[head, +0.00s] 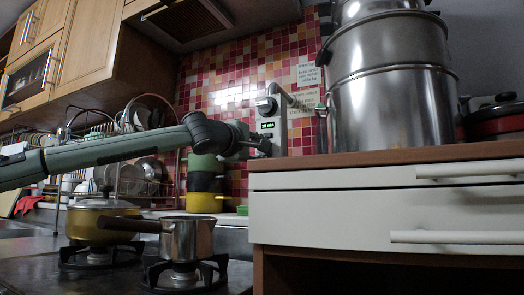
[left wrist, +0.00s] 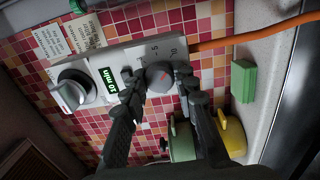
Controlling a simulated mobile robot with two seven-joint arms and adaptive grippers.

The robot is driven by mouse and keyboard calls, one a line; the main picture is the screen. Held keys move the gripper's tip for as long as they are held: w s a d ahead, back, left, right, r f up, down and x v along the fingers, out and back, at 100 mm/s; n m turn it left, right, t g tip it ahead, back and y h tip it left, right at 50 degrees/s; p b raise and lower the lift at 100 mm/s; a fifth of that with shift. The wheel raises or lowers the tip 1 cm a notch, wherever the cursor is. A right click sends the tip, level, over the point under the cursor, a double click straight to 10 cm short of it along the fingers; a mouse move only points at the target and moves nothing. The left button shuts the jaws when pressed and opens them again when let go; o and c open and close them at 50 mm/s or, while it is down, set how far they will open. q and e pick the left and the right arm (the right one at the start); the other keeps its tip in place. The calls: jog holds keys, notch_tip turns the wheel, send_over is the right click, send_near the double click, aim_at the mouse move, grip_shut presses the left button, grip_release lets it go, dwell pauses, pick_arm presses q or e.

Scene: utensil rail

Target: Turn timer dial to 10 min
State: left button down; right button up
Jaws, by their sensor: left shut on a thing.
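A grey control panel (head: 281,130) is mounted on the tiled wall; the left wrist view shows it tilted (left wrist: 110,60). Its green display (left wrist: 110,80) reads "10 min". The small round grey timer dial (left wrist: 160,76) has the marks 5 and 10 near it. My left gripper (left wrist: 158,82) is shut on this dial, one finger on each side. Where the dial points is hard to tell. A larger knob (left wrist: 72,93) sits at the other end of the panel, beyond the display. In the head view, my left gripper (head: 262,146) hides the dial. My right gripper is not in view.
An orange cable (left wrist: 250,32) leaves the panel's end. A green block (left wrist: 243,81) and stacked pots (head: 205,203) are below. Large steel pots (head: 395,110) stand on the right counter. A saucepan (head: 187,238) and a lidded pot (head: 97,222) are on the stove below my arm.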

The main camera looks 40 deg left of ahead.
pick_arm(q)
jog(key=c, duration=1.2)
grip_release()
jog(key=shift+s, duration=0.1)
jog(key=v, duration=1.1)
jog(key=shift+s+d, duration=0.1)
jog(key=shift+s, duration=0.3)
jog(key=shift+f, duration=0.1)
